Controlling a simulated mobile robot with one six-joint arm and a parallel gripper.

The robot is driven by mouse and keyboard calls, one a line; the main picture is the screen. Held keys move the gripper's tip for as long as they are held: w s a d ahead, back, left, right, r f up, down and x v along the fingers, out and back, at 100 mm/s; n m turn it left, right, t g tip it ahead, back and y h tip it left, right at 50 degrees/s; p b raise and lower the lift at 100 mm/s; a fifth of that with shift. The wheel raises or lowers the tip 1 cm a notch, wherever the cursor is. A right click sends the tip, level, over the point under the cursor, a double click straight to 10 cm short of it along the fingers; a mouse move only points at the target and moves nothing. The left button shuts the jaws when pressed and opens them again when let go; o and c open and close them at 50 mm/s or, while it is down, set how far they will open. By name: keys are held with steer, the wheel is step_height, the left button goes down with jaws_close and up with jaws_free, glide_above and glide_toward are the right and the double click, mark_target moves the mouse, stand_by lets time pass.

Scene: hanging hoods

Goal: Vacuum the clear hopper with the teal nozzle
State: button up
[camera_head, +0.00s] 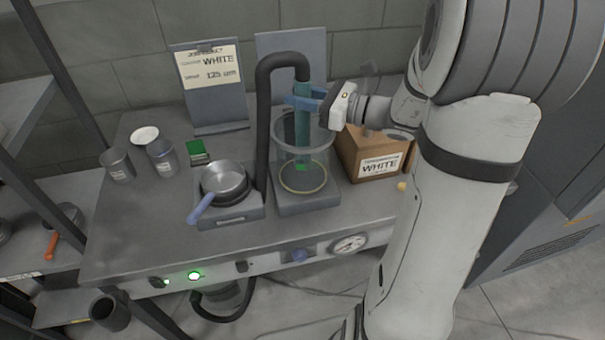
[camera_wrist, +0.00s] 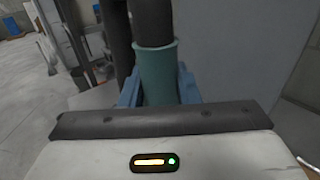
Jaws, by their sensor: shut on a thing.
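The clear hopper (camera_head: 322,163) is a see-through cylinder standing on a grey base on the bench. The teal nozzle (camera_head: 303,130) points down inside it, with its black hose (camera_head: 263,120) arching up and over to the left. My gripper (camera_head: 297,103) has blue fingers and is shut on the nozzle's upper part, at about the hopper's rim. In the wrist view the teal nozzle (camera_wrist: 158,72) sits between the blue fingers, with the hose entering its top. A small green patch shows low in the hopper near the nozzle's tip. I cannot tell whether the tip touches the bottom.
A pan with a blue handle (camera_head: 223,183) stands left of the hopper, and a brown box labelled WHITE (camera_head: 372,155) stands to its right. Metal cups (camera_head: 161,157) and a clipboard sign (camera_head: 213,90) are at the back left. A gauge (camera_head: 349,244) and knobs line the front panel. The bench's front left is clear.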

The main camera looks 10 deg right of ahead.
steer(key=shift+f+b, duration=0.75)
steer(key=shift+f, duration=0.3)
stand_by(0.8)
steer(key=shift+r, duration=0.1)
stand_by(0.7)
step_height(320, 180, up, 18)
steer(key=p, duration=1.4)
steer(key=shift+p, duration=0.4)
steer(key=shift+f, duration=0.2)
